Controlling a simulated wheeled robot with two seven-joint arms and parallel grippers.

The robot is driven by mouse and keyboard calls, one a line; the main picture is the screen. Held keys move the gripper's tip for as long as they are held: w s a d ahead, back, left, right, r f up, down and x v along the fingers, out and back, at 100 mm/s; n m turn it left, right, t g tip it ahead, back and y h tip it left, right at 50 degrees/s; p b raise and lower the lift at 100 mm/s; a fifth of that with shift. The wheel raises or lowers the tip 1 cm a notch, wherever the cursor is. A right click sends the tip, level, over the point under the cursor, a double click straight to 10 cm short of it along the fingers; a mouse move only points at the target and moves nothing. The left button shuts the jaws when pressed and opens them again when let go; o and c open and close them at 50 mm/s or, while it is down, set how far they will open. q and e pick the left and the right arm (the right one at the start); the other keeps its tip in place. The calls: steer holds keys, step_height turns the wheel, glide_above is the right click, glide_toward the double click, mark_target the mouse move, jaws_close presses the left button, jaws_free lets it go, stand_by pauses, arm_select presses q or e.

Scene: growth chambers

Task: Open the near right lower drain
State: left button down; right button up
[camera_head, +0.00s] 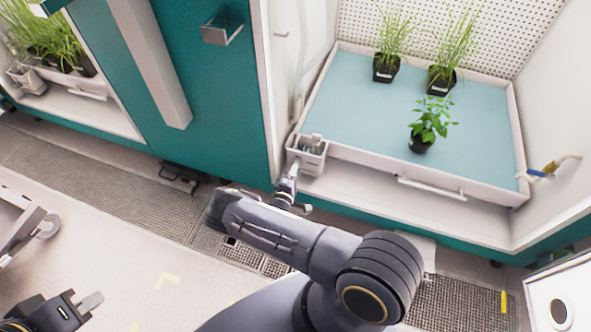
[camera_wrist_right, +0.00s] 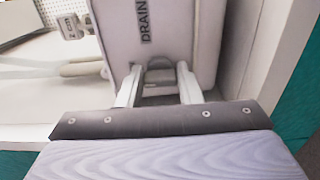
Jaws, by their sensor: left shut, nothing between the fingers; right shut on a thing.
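The drain box (camera_head: 308,154) is a pale box at the near left corner of the right chamber's tray. In the right wrist view its pale face (camera_wrist_right: 172,30) carries the word DRAIN. My right gripper (camera_head: 291,172) reaches up to this box from below. In the right wrist view the two fingers of my right gripper (camera_wrist_right: 160,84) are shut on a small grey drain lever (camera_wrist_right: 159,72) below the lettering. The fingers hide part of the lever, so its exact angle is unclear. My left gripper (camera_head: 92,300) is shut and empty at the lower left, far from the box.
The blue-bottomed tray (camera_head: 350,100) holds several potted plants. A white tray handle (camera_head: 432,187) sticks out at its front, right of the drain box. A teal cabinet door (camera_head: 225,90) stands left of the box. Floor grating runs below. A wheeled cart (camera_head: 22,222) stands at far left.

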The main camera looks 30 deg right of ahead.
stand_by(0.5)
steer(key=o, duration=1)
steer(key=v, duration=0.8)
steer(key=shift+p, duration=0.3)
steer(key=shift+w, duration=0.1)
